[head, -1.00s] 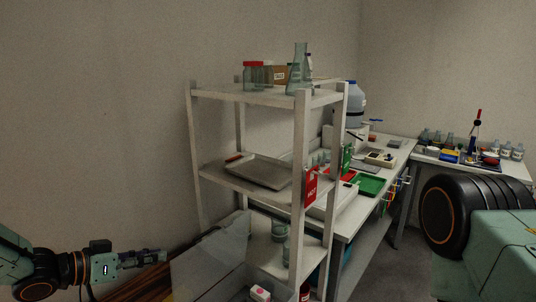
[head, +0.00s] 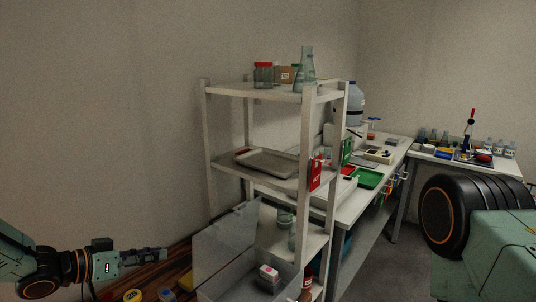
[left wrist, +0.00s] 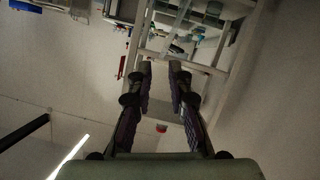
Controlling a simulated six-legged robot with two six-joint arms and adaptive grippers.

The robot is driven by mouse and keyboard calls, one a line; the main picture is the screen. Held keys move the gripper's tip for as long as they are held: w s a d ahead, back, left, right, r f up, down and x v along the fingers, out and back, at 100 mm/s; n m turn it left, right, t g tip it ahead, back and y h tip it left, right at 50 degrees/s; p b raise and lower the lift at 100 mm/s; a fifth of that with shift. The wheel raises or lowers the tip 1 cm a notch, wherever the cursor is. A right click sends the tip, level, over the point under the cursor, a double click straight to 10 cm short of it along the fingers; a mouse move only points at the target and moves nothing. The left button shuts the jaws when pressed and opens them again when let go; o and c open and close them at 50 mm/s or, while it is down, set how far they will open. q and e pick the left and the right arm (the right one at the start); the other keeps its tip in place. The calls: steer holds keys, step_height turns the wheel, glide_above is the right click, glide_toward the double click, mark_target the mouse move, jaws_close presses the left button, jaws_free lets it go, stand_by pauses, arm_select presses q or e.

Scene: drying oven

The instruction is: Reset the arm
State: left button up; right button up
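My left gripper (head: 155,256) reaches in from the lower left of the head view, level and in front of the wall. The left wrist view shows its two fingers (left wrist: 160,68) apart, with a gap between them and nothing held. In that view, shelving and bench items lie beyond the fingertips, seen at an odd angle. A dark green arm part of mine fills the lower right of the head view. My right gripper is not in view.
A white shelf rack (head: 210,150) stands ahead, with glassware on top and a tray (head: 268,162) on its middle shelf. A clear open box (head: 225,245) is below it. Benches stand behind, at right. A wooden surface (head: 165,270) with small items lies below the left gripper.

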arm_select(q)
steer(key=s+d+f+n+g+y, duration=0.2)
steer(key=s+d+f, duration=0.2)
steer(key=s+f, duration=0.35)
steer(key=s+d+f+n+g+y, duration=0.1)
steer(key=s+d+f+n+y, duration=0.15)
steer(key=s+f, duration=0.45)
steer(key=s+a+f+n+g+y+b, duration=0.1)
steer(key=s+f+g+y, duration=0.3)
steer(key=s, duration=0.9)
steer(key=s+a+f+n+g+y, duration=0.1)
steer(key=s+a+f+g, duration=0.3)
steer(key=s, duration=0.8)
step_height(320, 180, down, 17)
steer(key=d+t+b, duration=0.1)
steer(key=d+b, duration=0.1)
steer(key=b, duration=1.4)
steer(key=shift+d+f, duration=0.15)
steer(key=shift+d, duration=0.1)
steer(key=shift+s+m, duration=0.15)
steer(key=shift+m, duration=0.1)
